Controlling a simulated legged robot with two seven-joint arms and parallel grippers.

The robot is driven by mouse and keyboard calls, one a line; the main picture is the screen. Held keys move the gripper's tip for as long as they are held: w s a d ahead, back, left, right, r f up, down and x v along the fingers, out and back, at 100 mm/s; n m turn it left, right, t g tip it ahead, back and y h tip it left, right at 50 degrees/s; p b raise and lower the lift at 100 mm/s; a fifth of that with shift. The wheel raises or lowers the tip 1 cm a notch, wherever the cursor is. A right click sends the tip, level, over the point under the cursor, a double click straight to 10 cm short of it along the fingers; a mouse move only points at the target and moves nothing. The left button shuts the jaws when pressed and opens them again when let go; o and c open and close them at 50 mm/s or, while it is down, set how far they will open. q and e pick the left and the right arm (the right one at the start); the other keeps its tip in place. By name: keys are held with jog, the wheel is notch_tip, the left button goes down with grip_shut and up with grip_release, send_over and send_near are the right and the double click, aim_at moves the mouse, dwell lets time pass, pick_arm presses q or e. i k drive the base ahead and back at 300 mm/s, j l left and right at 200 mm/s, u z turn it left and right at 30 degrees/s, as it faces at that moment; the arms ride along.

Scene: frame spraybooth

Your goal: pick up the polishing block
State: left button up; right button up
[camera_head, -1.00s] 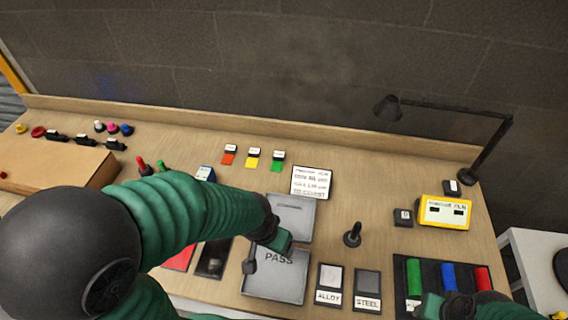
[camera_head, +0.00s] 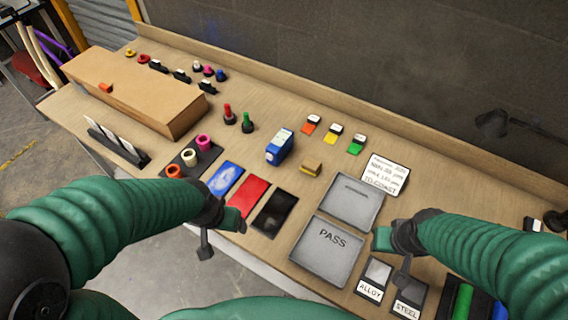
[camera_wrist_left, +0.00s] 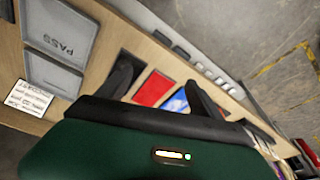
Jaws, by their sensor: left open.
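A small tan-brown block (camera_head: 311,168), which looks like the polishing block, lies on the bench behind the black pad and right of a blue box with a white label (camera_head: 280,147). My left gripper (camera_head: 218,232) is open and empty at the bench's front edge, by the blue and red pads, nearer me than the block. In the left wrist view its two fingers (camera_wrist_left: 163,80) stand apart, with the red pad between them; I cannot make out the block there. My right gripper (camera_head: 392,257) is beside the PASS tray; its jaw opening is unclear.
The red pad (camera_head: 243,199), blue pad (camera_head: 225,178) and black pad (camera_head: 274,213) line the front. The PASS tray (camera_head: 326,252) is right of them. Upright red and green pegs (camera_head: 247,123) stand left of the blue box. A cardboard-coloured box (camera_head: 135,90) fills the back left.

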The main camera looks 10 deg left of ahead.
aim_at(311, 167)
jog(key=k+z, duration=0.4)
jog(key=k+l+z, duration=0.15)
jog(key=z, duration=0.25)
jog(key=j+z, duration=0.25)
jog(key=z, duration=0.15)
jog(key=j+z, duration=0.55)
jog(key=z, duration=0.3)
jog(key=k+j+z, duration=0.15)
jog(key=z, duration=0.25)
jog(key=k+j+z, duration=0.15)
jog(key=j+z, duration=0.25)
jog(key=k+j, duration=0.4)
jog(key=j, duration=0.15)
jog(key=k+j, duration=0.4)
jog(key=j, duration=0.15)
